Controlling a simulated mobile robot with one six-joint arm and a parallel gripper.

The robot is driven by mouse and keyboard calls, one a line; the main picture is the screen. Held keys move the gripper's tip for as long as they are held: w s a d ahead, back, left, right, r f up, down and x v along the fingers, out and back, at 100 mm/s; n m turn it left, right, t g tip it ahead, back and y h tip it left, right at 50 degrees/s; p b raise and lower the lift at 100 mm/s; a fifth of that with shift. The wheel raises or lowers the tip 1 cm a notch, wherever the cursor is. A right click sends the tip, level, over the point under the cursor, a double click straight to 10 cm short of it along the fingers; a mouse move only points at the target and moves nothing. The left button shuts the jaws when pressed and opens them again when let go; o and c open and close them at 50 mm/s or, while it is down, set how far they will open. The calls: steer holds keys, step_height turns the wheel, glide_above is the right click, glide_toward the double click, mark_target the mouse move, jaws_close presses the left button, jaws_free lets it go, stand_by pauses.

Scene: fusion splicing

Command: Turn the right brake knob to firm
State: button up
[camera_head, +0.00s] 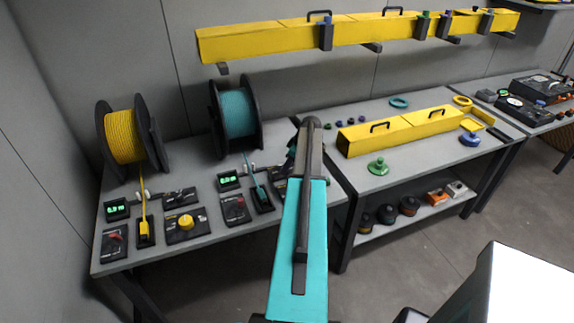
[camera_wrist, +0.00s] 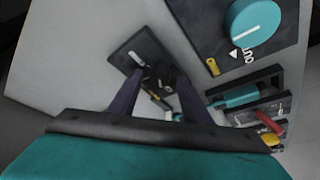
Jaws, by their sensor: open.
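In the head view my arm hides most of the right brake plate (camera_head: 279,188), which lies in front of the teal spool (camera_head: 238,112).
A large teal knob (camera_wrist: 256,24) stands on a panel close by, right of my gripper. A teal lever (camera_wrist: 235,97) and a red switch (camera_wrist: 268,123) are near too. In the head view, the yellow spool (camera_head: 124,137) stands left and yellow cases (camera_head: 400,133) lie on the neighbouring bench.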

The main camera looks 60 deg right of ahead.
steer(key=shift+w+f, duration=0.15)
steer(key=shift+f, duration=0.2)
steer(key=c, duration=1)
steer(key=shift+c, duration=0.2)
